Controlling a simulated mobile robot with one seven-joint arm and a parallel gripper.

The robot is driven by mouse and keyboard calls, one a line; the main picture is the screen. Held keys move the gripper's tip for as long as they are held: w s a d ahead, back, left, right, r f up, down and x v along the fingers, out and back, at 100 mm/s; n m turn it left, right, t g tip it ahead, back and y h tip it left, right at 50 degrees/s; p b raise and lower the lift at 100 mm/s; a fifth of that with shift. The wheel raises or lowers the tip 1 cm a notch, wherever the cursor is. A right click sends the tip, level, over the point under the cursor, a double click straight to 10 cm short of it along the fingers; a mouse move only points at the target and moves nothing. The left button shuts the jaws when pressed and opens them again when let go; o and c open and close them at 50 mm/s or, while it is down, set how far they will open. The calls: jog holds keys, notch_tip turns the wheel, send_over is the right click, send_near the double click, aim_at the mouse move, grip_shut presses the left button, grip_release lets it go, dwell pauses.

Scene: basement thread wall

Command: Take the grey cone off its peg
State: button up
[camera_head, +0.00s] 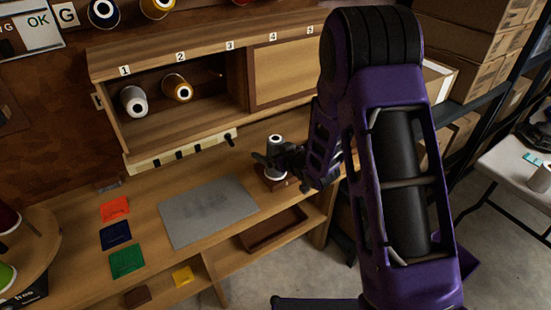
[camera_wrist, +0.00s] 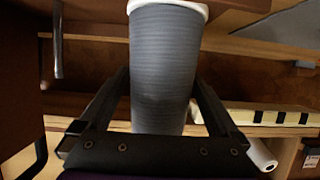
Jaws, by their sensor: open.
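The grey cone (camera_head: 275,158) stands upright on a small wooden base (camera_head: 267,184) at the right of the bench in the head view. Its white end shows at the top edge of the wrist view, where the ribbed grey cone (camera_wrist: 165,60) fills the middle. My gripper (camera_head: 270,162) is at the cone from the right. In the wrist view my gripper (camera_wrist: 162,92) is open, with one finger on each side of the cone; I cannot tell whether they touch it. The peg is hidden inside the cone.
A grey mat (camera_head: 208,210) lies left of the cone, free of objects.

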jog(key=shift+w+a+f, duration=0.1)
jog(key=shift+w, duration=0.1)
grip_shut()
jog(key=shift+r+p, duration=0.8)
jog(key=shift+r, duration=4.25)
